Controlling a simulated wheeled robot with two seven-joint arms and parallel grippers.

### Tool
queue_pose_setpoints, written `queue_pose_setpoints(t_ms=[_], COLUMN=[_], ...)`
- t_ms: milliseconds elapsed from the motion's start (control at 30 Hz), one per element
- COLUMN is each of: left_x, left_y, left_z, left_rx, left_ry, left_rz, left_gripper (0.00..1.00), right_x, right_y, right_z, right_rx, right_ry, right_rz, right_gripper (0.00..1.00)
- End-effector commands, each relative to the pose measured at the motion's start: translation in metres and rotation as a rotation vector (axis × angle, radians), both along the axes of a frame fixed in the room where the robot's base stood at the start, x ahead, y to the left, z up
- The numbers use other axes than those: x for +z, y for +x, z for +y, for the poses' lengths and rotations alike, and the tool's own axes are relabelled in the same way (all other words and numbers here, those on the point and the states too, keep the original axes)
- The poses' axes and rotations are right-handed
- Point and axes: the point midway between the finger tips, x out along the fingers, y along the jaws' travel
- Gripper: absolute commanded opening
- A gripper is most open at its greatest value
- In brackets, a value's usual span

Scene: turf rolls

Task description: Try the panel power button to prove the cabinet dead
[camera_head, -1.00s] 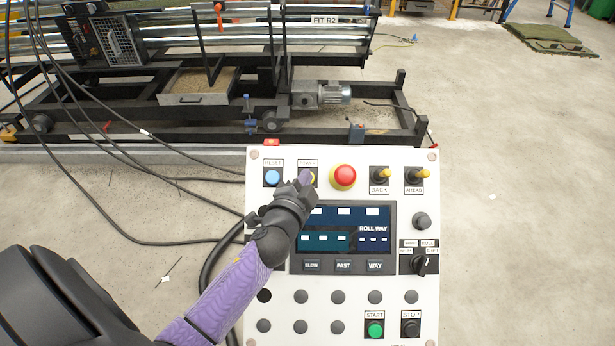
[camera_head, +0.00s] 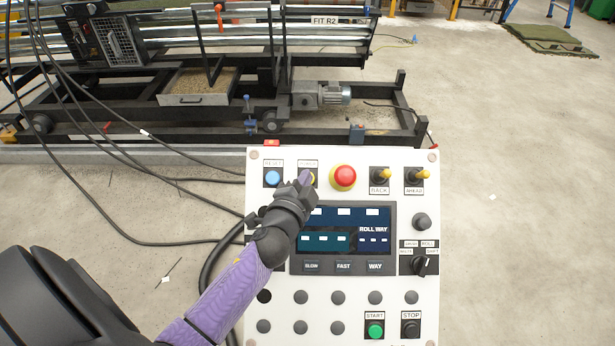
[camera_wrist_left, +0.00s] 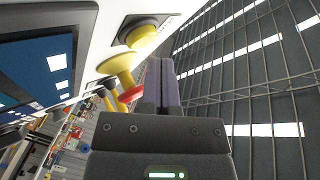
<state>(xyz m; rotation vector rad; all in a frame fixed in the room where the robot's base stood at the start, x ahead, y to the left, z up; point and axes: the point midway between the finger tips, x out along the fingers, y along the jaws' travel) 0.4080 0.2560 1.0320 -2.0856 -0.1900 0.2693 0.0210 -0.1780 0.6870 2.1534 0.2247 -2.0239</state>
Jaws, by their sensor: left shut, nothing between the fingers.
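The control panel (camera_head: 350,300) is a white box with buttons, switches and a screen (camera_head: 375,225) showing blue and teal fields, white blocks and "ROLL WAY". The yellow power button (camera_head: 313,179) sits under its POWER label (camera_head: 308,163), partly hidden by my left gripper (camera_head: 305,177). In the left wrist view the power button (camera_wrist_left: 142,36) sits on a black square plate. My left gripper's purple-and-dark fingers (camera_wrist_left: 162,64) are shut and empty, their tips close beside the button. I cannot tell whether they touch it. My right gripper is not in view.
The red emergency stop (camera_head: 343,176) is right of the power button, the blue reset button (camera_head: 273,177) left. Yellow-tipped BACK (camera_head: 380,174) and AHEAD (camera_head: 416,174) levers stand further right. Dark cables (camera_head: 110,150) run left of the panel. A roller machine (camera_head: 200,100) stands behind.

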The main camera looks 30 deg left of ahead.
Motion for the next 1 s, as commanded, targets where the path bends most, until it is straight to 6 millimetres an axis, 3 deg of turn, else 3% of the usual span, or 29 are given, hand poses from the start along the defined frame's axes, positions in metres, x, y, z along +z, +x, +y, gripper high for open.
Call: queue_pose_setpoints(t_ms=[1000], left_x=[-0.0062], left_y=[0.0045], left_z=[0.0030], left_rx=[0.000], left_ry=[0.000], left_rz=[0.000], left_gripper=[0.00], right_x=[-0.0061], right_y=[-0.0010], right_z=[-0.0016], right_rx=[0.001], right_ry=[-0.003], right_rz=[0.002], right_gripper=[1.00])
